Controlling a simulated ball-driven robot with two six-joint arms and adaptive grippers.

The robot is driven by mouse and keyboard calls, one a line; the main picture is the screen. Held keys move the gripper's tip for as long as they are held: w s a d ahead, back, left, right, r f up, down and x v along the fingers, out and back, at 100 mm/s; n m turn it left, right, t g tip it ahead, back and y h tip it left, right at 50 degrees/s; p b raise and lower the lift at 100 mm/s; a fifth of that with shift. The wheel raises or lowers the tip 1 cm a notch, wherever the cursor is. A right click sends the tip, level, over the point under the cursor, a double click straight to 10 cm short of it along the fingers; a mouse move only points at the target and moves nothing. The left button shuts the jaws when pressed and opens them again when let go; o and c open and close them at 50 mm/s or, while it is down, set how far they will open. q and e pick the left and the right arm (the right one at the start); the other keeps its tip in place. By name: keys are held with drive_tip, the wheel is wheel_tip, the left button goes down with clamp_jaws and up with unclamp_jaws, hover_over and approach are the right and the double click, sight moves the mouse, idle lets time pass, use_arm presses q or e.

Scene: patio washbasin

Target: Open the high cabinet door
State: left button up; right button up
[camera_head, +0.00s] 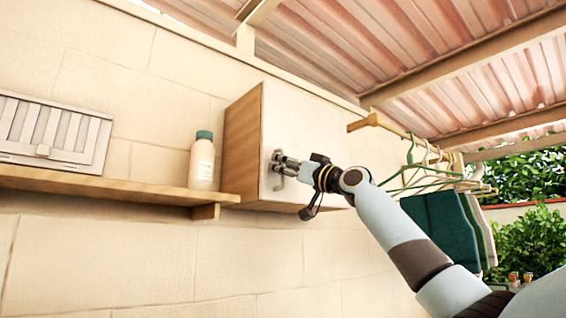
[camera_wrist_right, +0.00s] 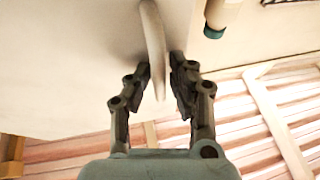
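The high cabinet (camera_head: 242,145) hangs on the wall, with a wooden side and a pale door (camera_head: 310,125) that looks closed. A curved handle (camera_head: 279,184) is on the door's lower left part. My right gripper (camera_head: 279,163) is at the handle. In the right wrist view the handle (camera_wrist_right: 152,40) runs between the two fingers of my right gripper (camera_wrist_right: 160,68), with a narrow gap on each side, so the fingers look open around it. My left gripper is not in view.
A rail with hangers (camera_head: 420,165) and a green towel (camera_head: 440,225) is on the right.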

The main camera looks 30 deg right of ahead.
drive_tip(key=shift+c, duration=0.3)
clamp_jaws()
